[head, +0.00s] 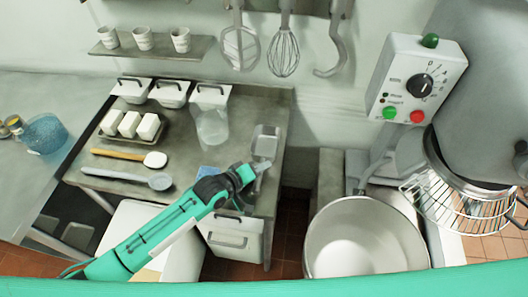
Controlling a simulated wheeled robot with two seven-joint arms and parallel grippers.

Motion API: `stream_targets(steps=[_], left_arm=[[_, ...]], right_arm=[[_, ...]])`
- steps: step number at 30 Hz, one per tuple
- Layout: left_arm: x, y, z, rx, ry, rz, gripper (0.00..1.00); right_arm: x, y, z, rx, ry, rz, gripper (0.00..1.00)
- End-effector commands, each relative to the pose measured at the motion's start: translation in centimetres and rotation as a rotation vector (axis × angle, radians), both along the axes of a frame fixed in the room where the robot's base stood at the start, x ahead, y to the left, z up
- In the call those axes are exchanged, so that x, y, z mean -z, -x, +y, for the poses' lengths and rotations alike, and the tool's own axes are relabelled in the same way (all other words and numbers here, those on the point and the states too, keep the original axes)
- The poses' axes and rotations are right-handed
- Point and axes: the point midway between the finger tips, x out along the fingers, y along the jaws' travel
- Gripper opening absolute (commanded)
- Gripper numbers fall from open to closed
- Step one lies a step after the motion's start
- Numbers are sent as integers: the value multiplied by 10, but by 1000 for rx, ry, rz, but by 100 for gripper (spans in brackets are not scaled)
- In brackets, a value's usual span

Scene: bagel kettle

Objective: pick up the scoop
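The metal scoop (265,142) is near the right side of the grey worktable (190,125), its pan toward the wall and its handle end toward me. My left gripper (258,172) reaches in from the lower left and is at the handle end of the scoop. The dark gripper body and wrist hide part of the handle, so I cannot tell whether the fingers are open or closed around it. My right gripper is not in view.
A wooden-handled spoon (128,155) and a grey ladle (145,180) lie at the left of the table. Behind them is a tray (115,138) with three white blocks. A clear container (212,125) stands near the scoop. A mixer bowl (365,245) is at right.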

Motion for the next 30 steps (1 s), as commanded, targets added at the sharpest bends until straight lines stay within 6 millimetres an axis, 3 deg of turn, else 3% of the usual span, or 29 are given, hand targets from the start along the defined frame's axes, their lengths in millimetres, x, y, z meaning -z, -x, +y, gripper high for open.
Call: stream_targets(steps=[7, 12, 23, 30], left_arm=[[1, -1, -1, 0, 0, 0, 23], [1, -1, -1, 0, 0, 0, 0], [-2, -1, -1, 1, 2, -1, 0], [-27, -1, -2, 0, 4, -3, 0]], right_arm=[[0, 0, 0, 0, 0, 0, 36], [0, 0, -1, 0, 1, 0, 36], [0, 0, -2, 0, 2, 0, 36], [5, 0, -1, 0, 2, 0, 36]])
